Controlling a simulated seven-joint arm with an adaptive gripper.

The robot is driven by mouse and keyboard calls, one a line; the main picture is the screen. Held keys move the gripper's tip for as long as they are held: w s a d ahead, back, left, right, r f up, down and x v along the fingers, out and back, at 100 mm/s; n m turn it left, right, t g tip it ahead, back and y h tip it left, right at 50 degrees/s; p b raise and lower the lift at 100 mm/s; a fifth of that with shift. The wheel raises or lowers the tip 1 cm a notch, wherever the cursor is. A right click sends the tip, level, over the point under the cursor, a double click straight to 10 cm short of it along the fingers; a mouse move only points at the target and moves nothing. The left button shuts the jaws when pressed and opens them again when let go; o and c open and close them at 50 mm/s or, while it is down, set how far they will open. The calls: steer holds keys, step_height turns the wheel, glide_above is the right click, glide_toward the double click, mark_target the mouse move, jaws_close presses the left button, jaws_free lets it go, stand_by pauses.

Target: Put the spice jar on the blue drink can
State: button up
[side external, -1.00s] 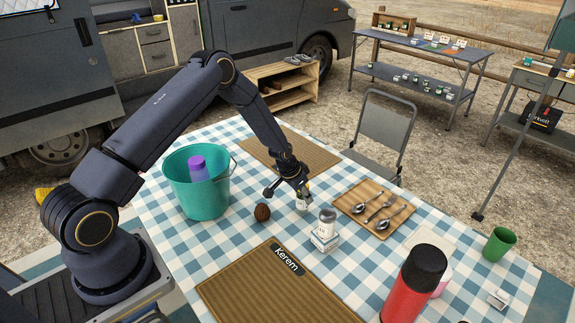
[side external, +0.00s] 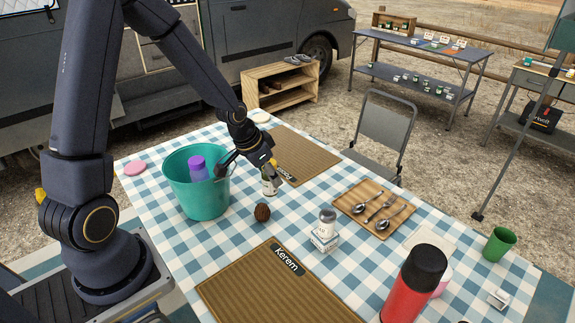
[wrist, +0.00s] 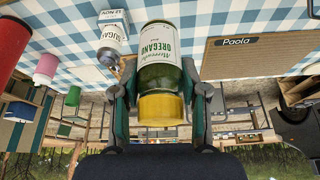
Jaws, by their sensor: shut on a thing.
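The spice jar (wrist: 160,52) is green glass with a yellow lid and an oregano label. My gripper (wrist: 158,85) is shut on it, one finger on each side. In the side view the jar (side external: 269,186) is held near upright beneath my gripper (side external: 266,172), right of the teal bucket and behind the walnut. I cannot make out its exact height over the cloth. I cannot pick out a blue drink can in either current view.
The teal bucket (side external: 188,206) holds a purple-capped bottle (side external: 198,166). A walnut (side external: 262,212), a grey-topped sugar shaker (side external: 327,216) by a white date block (side external: 323,242), a spoon tray (side external: 355,193) and a red flask (side external: 407,292) stand around. The woven mats are clear.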

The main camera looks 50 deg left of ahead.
step_height(320, 180, up, 10)
steer(key=shift+r, duration=0.1)
steer(key=s+a+n+g+y, duration=0.1)
steer(key=s+a+n+y, duration=0.25)
steer(key=a+n, duration=1.1)
steer(key=s+a+n+g+y, duration=0.1)
steer(key=s+a+n, duration=0.1)
steer(key=s+a, duration=0.6)
steer(key=s+a+n+g+y, duration=0.15)
steer(key=s+a, duration=0.25)
steer(key=a, duration=0.9)
steer(key=shift+m+h, duration=0.3)
steer(key=shift+h, duration=0.3)
steer(key=w+a+f, duration=0.3)
steer(key=f, duration=0.2)
steer(key=w+a+f, duration=0.3)
steer(key=a+f, duration=0.1)
steer(key=f, duration=0.1)
steer(key=w+a+f, duration=0.3)
steer(key=f, duration=0.2)
steer(key=shift+w+a+f, duration=0.1)
steer(key=shift+w+a, duration=0.1)
steer(key=shift+f, duration=1.4)
